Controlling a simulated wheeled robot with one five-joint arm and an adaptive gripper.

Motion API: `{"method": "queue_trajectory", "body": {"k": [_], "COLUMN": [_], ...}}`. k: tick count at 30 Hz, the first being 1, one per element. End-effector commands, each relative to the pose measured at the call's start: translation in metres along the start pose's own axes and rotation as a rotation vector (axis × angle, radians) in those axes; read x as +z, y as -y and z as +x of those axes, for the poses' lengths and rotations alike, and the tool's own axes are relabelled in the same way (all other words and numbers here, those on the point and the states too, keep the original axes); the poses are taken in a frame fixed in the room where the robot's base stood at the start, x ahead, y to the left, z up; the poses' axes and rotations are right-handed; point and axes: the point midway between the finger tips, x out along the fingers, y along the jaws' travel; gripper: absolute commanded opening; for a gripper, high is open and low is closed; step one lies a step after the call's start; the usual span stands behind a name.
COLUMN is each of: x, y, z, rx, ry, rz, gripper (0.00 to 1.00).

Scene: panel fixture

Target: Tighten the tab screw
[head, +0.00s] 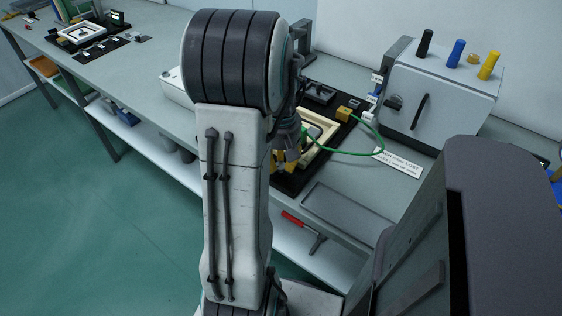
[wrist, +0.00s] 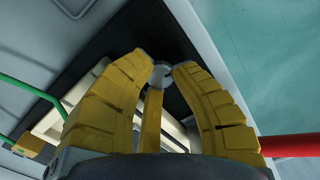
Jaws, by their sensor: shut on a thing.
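My gripper (wrist: 162,68) points down at the near edge of the panel fixture, its yellow fingertips closed on a small grey round piece (wrist: 161,77), which looks like the tab screw's head. A yellow bar (wrist: 153,120) shows between the fingers; I cannot tell what it belongs to. The cream panel frame (head: 322,136) lies on a black mat (head: 291,184), partly hidden by my arm and fingers. In the head view my gripper (head: 286,167) is at the frame's near left side, and the screw is hidden there. How far the screw is turned cannot be seen.
A green cable (head: 350,153) loops from a yellow block (head: 344,114) across the bench. A grey box (head: 440,95) with coloured plugs stands behind. A red-handled tool (head: 297,219) lies on the lower shelf. A second fixture (head: 82,33) is at the far left.

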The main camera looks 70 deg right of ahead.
Motion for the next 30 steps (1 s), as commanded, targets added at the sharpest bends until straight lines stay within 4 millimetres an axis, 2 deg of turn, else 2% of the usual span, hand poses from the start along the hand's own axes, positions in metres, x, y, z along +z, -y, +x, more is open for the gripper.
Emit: {"method": "queue_trajectory", "body": {"k": [12,13,16,30], "x": [-0.0014,-0.0014,-0.0012,-0.0011], "y": [0.0004,0.0004,0.0002,-0.001], "z": [0.001,0.001,0.0008,-0.0004], "rx": [0.001,0.001,0.001,0.004], "ry": [-0.002,-0.001,-0.001,-0.004], "rz": [0.001,0.001,0.002,-0.03], "gripper": [0.0,0.27,0.36,0.36]}}
